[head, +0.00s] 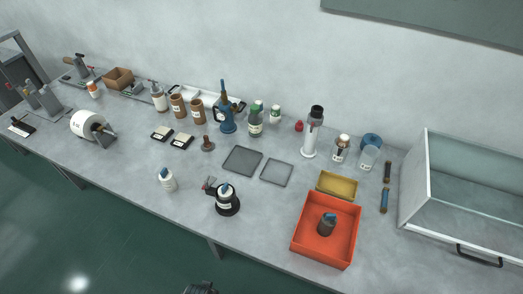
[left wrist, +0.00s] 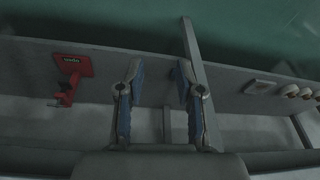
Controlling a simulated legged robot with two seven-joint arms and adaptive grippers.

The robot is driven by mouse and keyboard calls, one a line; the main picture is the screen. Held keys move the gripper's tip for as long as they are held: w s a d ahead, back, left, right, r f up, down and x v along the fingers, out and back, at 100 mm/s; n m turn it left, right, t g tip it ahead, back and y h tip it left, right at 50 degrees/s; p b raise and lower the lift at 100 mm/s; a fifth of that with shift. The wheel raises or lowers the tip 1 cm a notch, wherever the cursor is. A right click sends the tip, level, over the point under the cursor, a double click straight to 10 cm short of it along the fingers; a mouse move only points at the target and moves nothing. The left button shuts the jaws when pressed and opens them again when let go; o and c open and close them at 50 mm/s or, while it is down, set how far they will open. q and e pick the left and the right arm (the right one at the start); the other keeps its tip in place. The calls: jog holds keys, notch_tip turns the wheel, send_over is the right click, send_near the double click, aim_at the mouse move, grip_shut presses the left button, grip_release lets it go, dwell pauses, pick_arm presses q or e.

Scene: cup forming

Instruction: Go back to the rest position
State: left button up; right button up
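My left gripper (left wrist: 159,72) shows in the left wrist view with its two blue-and-grey fingers apart and nothing held between them. In the head view only a small dark piece at the bottom edge shows, which looks like part of a gripper (head: 201,288). It is off the table's front side, apart from everything on the table. My right gripper cannot be made out in either view.
The grey table (head: 130,160) carries bottles, tools and a red-orange tray (head: 309,247) holding a dark container (head: 327,225). A clear-sided box (head: 470,195) stands at right. A round black stand (head: 228,203) is near the front edge. The left wrist view shows a red fixture (left wrist: 72,72).

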pick_arm(q)
jog(key=s+f+g, duration=0.1)
jog(key=s+f, duration=0.3)
jog(key=f, duration=0.6)
jog(key=s+f, duration=0.4)
jog(key=f, duration=0.5)
jog(key=s+a+f, duration=0.3)
jog(key=s+f, duration=0.6)
jog(key=s, duration=0.3)
jog(key=shift+s+a+g, duration=0.2)
jog(key=shift+s+g, duration=0.2)
